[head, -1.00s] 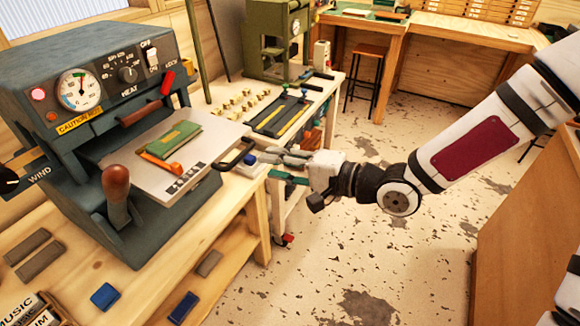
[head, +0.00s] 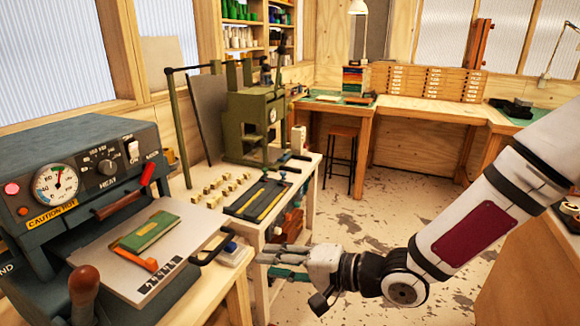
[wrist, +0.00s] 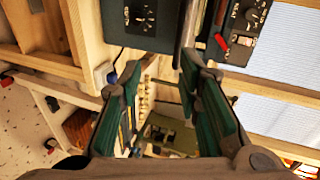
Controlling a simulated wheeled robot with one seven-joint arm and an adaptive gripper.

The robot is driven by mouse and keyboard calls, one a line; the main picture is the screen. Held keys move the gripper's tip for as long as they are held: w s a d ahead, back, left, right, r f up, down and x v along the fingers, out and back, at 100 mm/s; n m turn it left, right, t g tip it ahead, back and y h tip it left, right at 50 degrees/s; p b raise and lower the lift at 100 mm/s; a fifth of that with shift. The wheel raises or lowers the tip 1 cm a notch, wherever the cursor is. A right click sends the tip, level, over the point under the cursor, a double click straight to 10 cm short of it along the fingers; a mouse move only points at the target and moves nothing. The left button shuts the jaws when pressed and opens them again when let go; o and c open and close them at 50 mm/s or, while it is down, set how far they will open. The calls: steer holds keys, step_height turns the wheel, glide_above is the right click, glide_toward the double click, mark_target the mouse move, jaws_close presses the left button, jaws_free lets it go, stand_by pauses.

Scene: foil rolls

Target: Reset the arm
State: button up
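My gripper (head: 264,260) reaches in from the right on my white arm. It is just right of the black handle (head: 214,246) of the machine's sliding plate and appears apart from it. In the wrist view my gripper (wrist: 160,66) has its two green-padded fingers spread, with nothing between them. A green book (head: 148,232) lies on the pale plate (head: 185,225) of the dark heated press (head: 80,160), with an orange strip (head: 136,258) beside it.
A side table holds several small brass pieces (head: 222,188), a black tray (head: 262,198) and an olive-green machine (head: 252,125). A stool (head: 341,150) stands by the far wooden bench (head: 425,112). Open floor (head: 355,232) lies beyond my arm.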

steer(key=w+d+f+n+h, duration=0.2)
steer(key=d+f+h, duration=0.1)
steer(key=d+h, duration=0.4)
steer(key=s+d+r+n+t+h, duration=0.1)
steer(key=d+r+h, duration=0.45)
steer(key=d, duration=0.65)
steer(key=s+d+r+h, duration=0.3)
steer(key=s+d+r, duration=0.3)
steer(key=s+r, duration=0.25)
steer(key=s+a+r+n+g+y, duration=0.1)
steer(key=s+a+r+g+y, duration=0.1)
steer(key=s, duration=0.9)
steer(key=shift+s+r, duration=0.2)
steer(key=shift+r, duration=0.25)
